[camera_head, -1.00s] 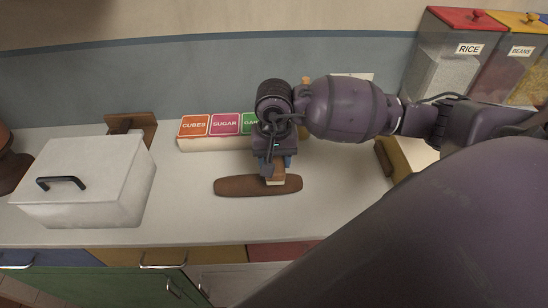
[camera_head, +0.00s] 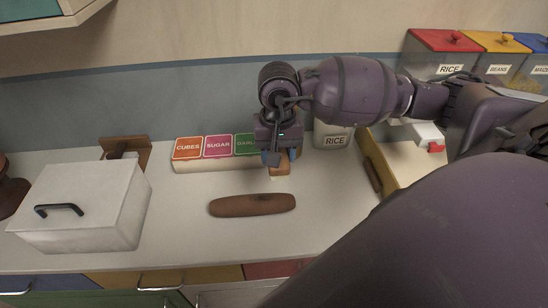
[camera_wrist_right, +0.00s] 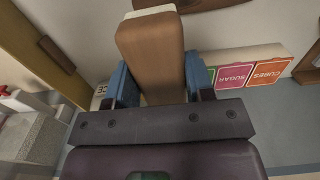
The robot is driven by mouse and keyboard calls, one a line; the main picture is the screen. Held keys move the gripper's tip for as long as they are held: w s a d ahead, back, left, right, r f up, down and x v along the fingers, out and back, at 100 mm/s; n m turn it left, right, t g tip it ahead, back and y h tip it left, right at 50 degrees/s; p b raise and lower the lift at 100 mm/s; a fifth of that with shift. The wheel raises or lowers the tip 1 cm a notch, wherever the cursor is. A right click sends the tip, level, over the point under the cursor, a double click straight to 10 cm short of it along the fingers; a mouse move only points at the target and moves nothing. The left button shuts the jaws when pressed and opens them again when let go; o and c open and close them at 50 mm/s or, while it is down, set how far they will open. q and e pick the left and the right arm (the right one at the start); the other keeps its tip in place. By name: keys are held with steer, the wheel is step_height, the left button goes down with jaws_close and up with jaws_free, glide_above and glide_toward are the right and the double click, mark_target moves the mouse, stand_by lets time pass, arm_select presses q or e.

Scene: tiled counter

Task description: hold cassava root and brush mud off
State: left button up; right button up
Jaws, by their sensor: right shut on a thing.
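The cassava root (camera_head: 252,205), long and brown, lies crosswise on the white counter. A brown strip at the top edge of the wrist view (camera_wrist_right: 205,4) appears to be part of it. My right gripper (camera_head: 277,158) is shut on a wooden brush (camera_head: 281,170) with a pale edge, just behind the root and apart from it in the picture. In the wrist view the brush (camera_wrist_right: 151,52) sits between the two blue fingers. Its bristle side is hard to make out. My left gripper is not in view.
A white lidded box (camera_head: 82,205) with a black handle stands at left. The cubes, sugar and a third label card (camera_head: 217,148) stand behind the brush. Counter around the root is clear.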

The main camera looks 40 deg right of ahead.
steer(key=shift+s+d+r, duration=0.15)
steer(key=shift+d+r, duration=0.05)
steer(key=shift+r, duration=0.75)
steer(key=shift+s+d+r, duration=0.1)
steer(key=shift+d+r, duration=0.15)
steer(key=shift+r, duration=0.65)
steer(key=shift+s+d+r, duration=0.15)
steer(key=shift+d+r, duration=0.05)
steer(key=shift+r, duration=0.75)
steer(key=shift+w+n, duration=0.15)
steer(key=shift+n, duration=0.25)
steer(key=w+f+n, duration=0.1)
steer(key=f, duration=0.1)
steer(key=w+a+f+n, duration=0.1)
steer(key=f, duration=0.1)
steer(key=a+f+n, duration=0.1)
steer(key=f, duration=0.1)
steer(key=shift+w+a+f+b, duration=0.15)
steer(key=shift+w+a+b, duration=0.1)
steer(key=shift+w+b, duration=0.15)
steer(key=w+a+f+n+b, duration=0.1)
steer(key=w+a+f+n, duration=0.1)
steer(key=a, duration=0.5)
steer(key=shift+w+a+f+n+b, duration=0.3)
steer(key=shift+w+f, duration=0.1)
steer(key=shift+w, duration=0.25)
